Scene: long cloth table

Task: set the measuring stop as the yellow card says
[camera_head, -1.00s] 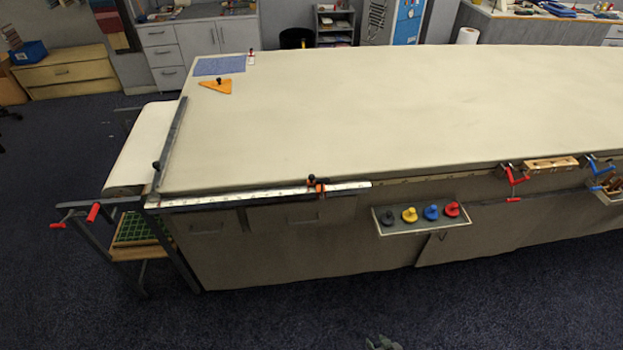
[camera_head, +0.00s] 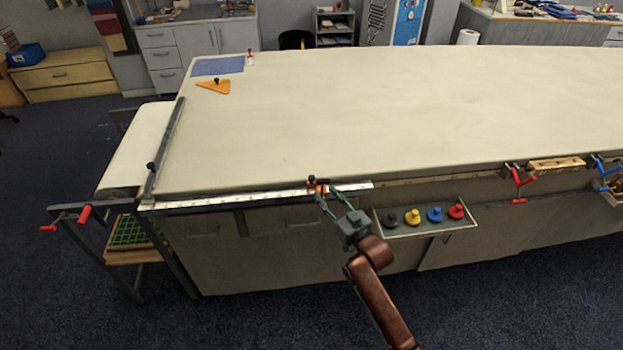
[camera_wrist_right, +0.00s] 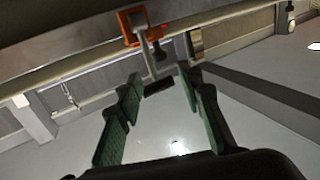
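The measuring stop (camera_head: 312,183), orange with a black knob, sits on the pale scale rail (camera_head: 260,196) along the table's front edge, near the rail's right end. My right gripper (camera_head: 328,194) is at the stop from the front, partly covering it. In the right wrist view, its two green fingers (camera_wrist_right: 157,88) are apart. The stop's orange body (camera_wrist_right: 133,24) is beyond the fingertips, and its grey stem reaches toward the gap between them. I cannot tell whether they touch. I cannot make out a yellow card. My left gripper is not in view.
A tray (camera_head: 432,232) with black, yellow, blue and red knobbed pieces hangs on the front, right of my right arm. Red-handled (camera_head: 519,178) and blue-handled clamps are farther right. An orange triangle (camera_head: 214,86) and a blue mat (camera_head: 218,66) lie at the back left. The tabletop middle is clear.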

